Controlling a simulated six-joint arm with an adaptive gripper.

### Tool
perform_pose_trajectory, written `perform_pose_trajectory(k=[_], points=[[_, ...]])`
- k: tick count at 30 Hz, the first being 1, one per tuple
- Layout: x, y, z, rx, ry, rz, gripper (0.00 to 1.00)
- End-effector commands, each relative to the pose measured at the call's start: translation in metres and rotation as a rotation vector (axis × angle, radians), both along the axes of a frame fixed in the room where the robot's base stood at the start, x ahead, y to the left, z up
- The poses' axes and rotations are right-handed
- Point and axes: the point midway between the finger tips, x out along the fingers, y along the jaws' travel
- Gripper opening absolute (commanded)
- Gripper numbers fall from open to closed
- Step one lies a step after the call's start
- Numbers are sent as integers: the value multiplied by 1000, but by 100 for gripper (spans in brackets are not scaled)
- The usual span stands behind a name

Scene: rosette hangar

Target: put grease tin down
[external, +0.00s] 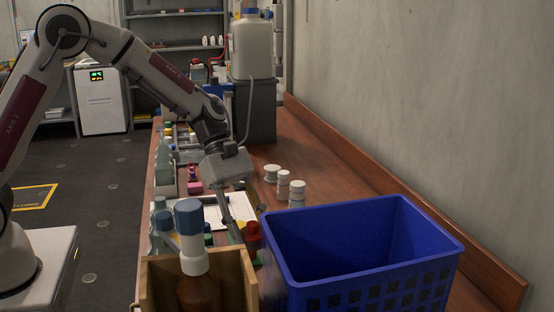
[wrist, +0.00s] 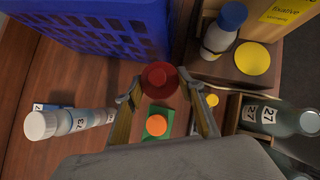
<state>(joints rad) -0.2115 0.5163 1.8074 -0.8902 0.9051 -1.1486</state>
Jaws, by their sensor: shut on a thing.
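My gripper (wrist: 166,97) points down with its two fingers closed around a round red tin (wrist: 159,77), which I take to be the grease tin. In the external view my gripper (external: 243,232) is low over the bench, and the red tin (external: 253,233) shows at its fingertips, left of the blue crate and behind the wooden box. Whether the tin's base touches the bench is hidden. An orange cap (wrist: 157,125) on a green thing shows between the fingers in the wrist view, further from the crate than the tin.
The blue crate (external: 440,262) stands at the front right, looking empty inside. The wooden box (external: 250,280) holds a brown bottle with a blue cap (external: 188,215). White bottles (external: 297,192) stand behind the crate. Bench along the wall is bare.

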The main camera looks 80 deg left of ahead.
Motion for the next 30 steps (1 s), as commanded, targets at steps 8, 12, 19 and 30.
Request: perform_pose_trajectory(k=[8,12,19,30], points=[[0,0,5,-1,0,0,11],[0,0,5,-1,0,0,11],[0,0,5,0,0,0,11],[2,2,4,-1,1,32,11]])
